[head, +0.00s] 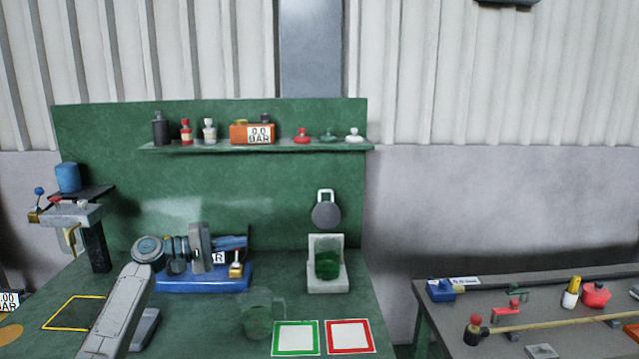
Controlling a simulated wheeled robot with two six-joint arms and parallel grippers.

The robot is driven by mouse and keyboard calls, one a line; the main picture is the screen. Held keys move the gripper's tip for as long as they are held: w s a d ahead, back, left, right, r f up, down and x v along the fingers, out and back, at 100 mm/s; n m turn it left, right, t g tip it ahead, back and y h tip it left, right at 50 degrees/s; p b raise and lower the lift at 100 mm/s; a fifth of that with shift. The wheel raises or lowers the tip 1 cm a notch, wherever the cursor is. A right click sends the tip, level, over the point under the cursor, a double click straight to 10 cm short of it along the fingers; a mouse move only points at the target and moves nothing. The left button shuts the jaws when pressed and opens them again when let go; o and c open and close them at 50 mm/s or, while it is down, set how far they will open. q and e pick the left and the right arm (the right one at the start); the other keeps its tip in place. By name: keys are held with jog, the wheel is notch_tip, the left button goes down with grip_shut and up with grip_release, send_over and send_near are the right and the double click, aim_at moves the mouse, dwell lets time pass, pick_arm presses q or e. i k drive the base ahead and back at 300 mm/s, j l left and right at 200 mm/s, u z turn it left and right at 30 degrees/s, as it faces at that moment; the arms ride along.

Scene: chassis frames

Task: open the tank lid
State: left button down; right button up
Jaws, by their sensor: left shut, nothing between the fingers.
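A see-through green tank-like vessel (327,264) sits in a pale grey holder (341,283) at the back right of the green bench. Above it, against the green back panel, is a dark grey disc (326,215) with a pale loop handle. I cannot tell whether this disc is the tank lid. My left gripper (240,243) points right over a blue base unit (190,286), left of the vessel and apart from it. It is shut and empty. My left arm and wrist hide part of the blue unit and its "BAR" display. My right gripper is out of view.
A faint green see-through jug (258,320) stands in front, beside a green-framed square (296,338) and a red-framed square (349,337). A shelf (215,148) above carries bottles and an orange gauge box (246,133). A second table (590,287) with loose parts stands at right.

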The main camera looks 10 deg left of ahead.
aim_at(325, 216)
jog(key=i, duration=1.3)
